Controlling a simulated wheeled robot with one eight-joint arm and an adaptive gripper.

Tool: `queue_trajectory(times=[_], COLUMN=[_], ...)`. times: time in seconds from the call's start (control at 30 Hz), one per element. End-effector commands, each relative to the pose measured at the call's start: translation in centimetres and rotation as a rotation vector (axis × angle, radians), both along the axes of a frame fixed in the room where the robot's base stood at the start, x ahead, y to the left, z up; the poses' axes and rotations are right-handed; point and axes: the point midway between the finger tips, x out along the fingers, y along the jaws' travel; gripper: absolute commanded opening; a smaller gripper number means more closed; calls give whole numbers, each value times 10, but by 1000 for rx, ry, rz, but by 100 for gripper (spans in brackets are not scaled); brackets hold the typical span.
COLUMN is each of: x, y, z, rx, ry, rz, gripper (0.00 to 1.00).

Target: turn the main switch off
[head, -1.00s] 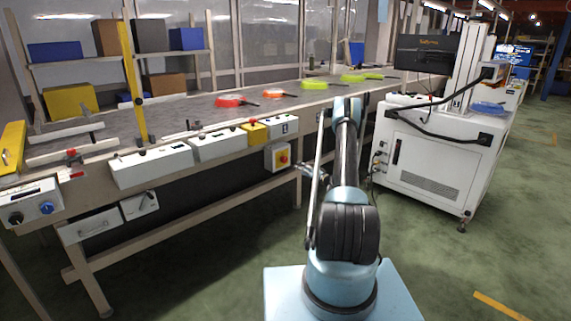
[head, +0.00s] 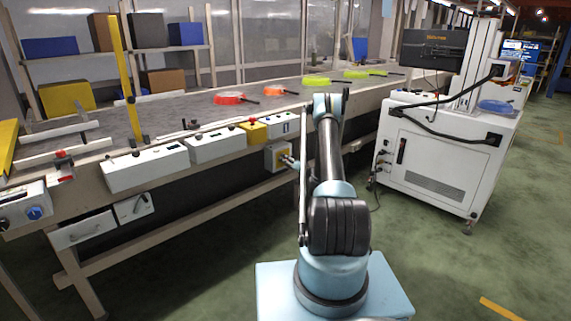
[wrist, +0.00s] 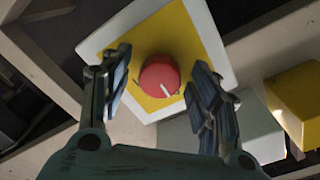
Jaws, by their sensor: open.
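The main switch is a red round knob (wrist: 158,75) with a white mark near its lower edge in the wrist view. It sits on a yellow plate (wrist: 190,38) on a white box, which appears tilted in that view. In the head view the switch box (head: 271,160) hangs under the conveyor's front edge. My gripper (wrist: 161,66) is open, with one finger on each side of the knob in the wrist view. A gap shows between each finger and the knob; I cannot tell the exact depth. In the head view my gripper (head: 291,162) covers the box's right side.
A yellow box with a red button (head: 254,130) and white control boxes (head: 215,146) line the conveyor edge (head: 180,115) above the switch. Coloured pans (head: 230,98) lie on the conveyor. A white cabinet (head: 435,160) stands to the right. Open floor lies in front.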

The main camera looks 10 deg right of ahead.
Motion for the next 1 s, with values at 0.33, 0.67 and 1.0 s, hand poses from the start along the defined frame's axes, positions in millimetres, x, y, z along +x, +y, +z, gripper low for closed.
queue_trajectory(times=[0.33, 0.67, 1.0], x=[0, 0, 0], y=[-2, -3, -4], z=[0, 0, 0], rx=[0, 14, 90], ry=[-1, 10, 67], rz=[-2, -4, -5], gripper=[38, 12, 12])
